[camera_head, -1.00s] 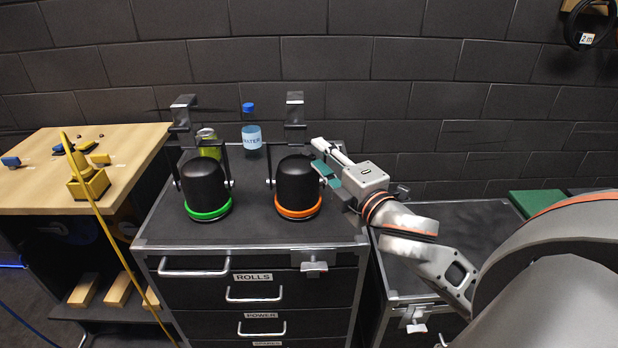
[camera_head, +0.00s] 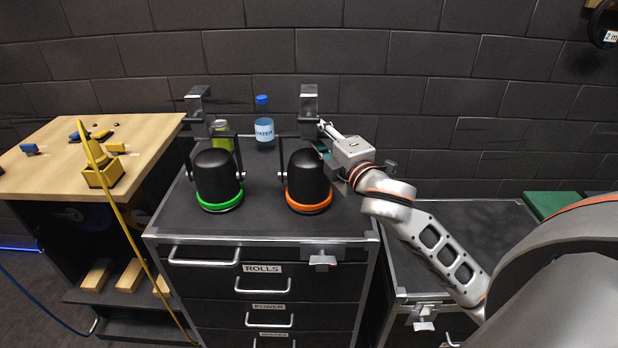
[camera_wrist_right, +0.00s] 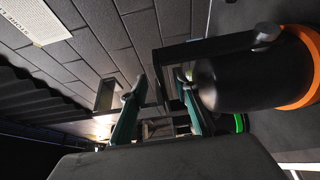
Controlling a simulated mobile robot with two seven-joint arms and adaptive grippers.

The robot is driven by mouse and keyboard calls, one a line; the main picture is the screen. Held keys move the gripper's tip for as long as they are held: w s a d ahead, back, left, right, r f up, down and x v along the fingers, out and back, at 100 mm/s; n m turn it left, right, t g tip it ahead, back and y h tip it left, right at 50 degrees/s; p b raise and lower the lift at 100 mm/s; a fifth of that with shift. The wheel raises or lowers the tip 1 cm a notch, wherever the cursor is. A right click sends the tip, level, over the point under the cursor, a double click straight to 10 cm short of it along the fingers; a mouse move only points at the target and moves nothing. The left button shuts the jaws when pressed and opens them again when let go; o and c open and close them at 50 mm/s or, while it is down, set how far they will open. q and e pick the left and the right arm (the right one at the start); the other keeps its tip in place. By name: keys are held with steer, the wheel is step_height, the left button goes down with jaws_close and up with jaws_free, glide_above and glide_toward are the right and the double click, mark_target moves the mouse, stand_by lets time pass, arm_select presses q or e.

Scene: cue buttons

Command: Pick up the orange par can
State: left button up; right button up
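The orange par can (camera_head: 307,178) is a black can with an orange ring, standing ring-down on the dark cabinet top, its yoke and clamp (camera_head: 309,103) rising above it. My right gripper (camera_head: 323,138) is at the upper right of this can, beside its yoke. In the right wrist view, its two teal fingers (camera_wrist_right: 160,98) are spread apart, and part of the yoke (camera_wrist_right: 205,47) shows between and beyond them. The can body (camera_wrist_right: 250,78) is close beside the right finger; contact cannot be told. My left gripper is out of view.
A similar par can with a green ring (camera_head: 218,182) stands to the left. A water bottle (camera_head: 264,128) and a yellow-green can (camera_head: 222,136) stand behind. The wooden bench (camera_head: 50,185) is at the left, a lower cabinet top (camera_head: 455,220) at the right.

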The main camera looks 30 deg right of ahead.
jaws_close()
